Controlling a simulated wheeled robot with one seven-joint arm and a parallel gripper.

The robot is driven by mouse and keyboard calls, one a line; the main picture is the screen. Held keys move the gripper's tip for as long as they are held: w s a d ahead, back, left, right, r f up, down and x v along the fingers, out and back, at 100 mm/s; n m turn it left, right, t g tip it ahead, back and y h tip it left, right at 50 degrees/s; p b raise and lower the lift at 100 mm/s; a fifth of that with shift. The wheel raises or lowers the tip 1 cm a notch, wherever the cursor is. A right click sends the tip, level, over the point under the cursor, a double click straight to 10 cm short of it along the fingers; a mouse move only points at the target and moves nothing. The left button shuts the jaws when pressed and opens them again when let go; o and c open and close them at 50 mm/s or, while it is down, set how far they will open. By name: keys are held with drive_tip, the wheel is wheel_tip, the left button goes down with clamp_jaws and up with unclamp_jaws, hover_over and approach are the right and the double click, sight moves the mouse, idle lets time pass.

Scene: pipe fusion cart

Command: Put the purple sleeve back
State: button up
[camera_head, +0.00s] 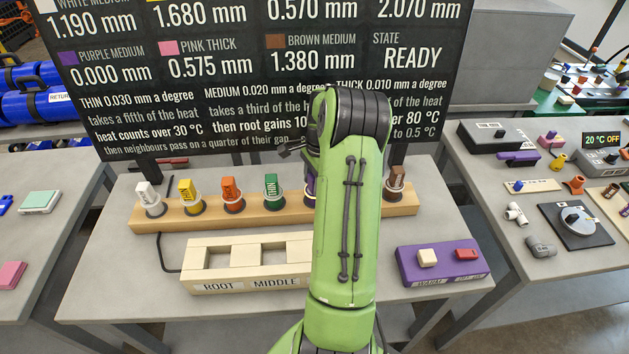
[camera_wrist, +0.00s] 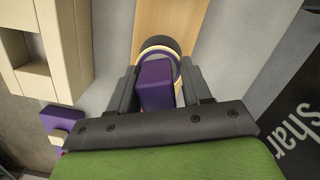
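The purple sleeve (camera_wrist: 155,82) shows between my gripper's two fingers in the wrist view, a purple block with a pale ring around its far end. My gripper (camera_wrist: 158,75) has one finger on each side of it. The gaps are too small to tell whether the fingers press on it. The ring end is at the wooden rack (camera_wrist: 172,18), over a dark round base; how deep it sits is hidden. In the head view my arm covers most of this place; only a sliver of the sleeve (camera_head: 310,188) shows at the rack (camera_head: 335,207).
White (camera_head: 149,199), yellow (camera_head: 188,194), orange, green and brown (camera_head: 396,183) sleeves stand in the rack. A cream block (camera_head: 250,280) marked ROOT and MIDDLE and a purple switch box (camera_head: 443,274) stand in front. The board (camera_head: 260,75) behind reads READY and purple 0.000 mm.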

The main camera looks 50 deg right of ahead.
drive_tip(key=shift+o, duration=0.8)
drive_tip(key=r, duration=0.4)
drive_tip(key=d+r+p, duration=0.1)
drive_tip(key=r, duration=0.3)
drive_tip(key=r+p, duration=0.1)
drive_tip(key=r, duration=0.3)
drive_tip(key=shift+s+d+r, duration=0.15)
drive_tip(key=shift+s, duration=0.15)
drive_tip(key=a+r+n+h, duration=0.1)
drive_tip(key=a+r+n, duration=0.3)
drive_tip(key=a, duration=0.4)
drive_tip(key=a+r+n+t+h, duration=0.1)
drive_tip(key=a+r+n, duration=0.25)
drive_tip(key=a, duration=0.35)
drive_tip(key=a+r+n+h, duration=0.1)
drive_tip(key=a+r+n, duration=0.25)
drive_tip(key=a, duration=0.45)
drive_tip(key=s+a+f+n+t+y, duration=0.1)
drive_tip(key=s+a+n+t, duration=0.3)
drive_tip(key=s+a+n, duration=0.7)
drive_tip(key=shift+s+a+f+n+y, duration=0.4)
drive_tip(key=shift+a+f+n, duration=0.25)
drive_tip(key=shift+a, duration=0.4)
drive_tip(key=shift+d, duration=0.1)
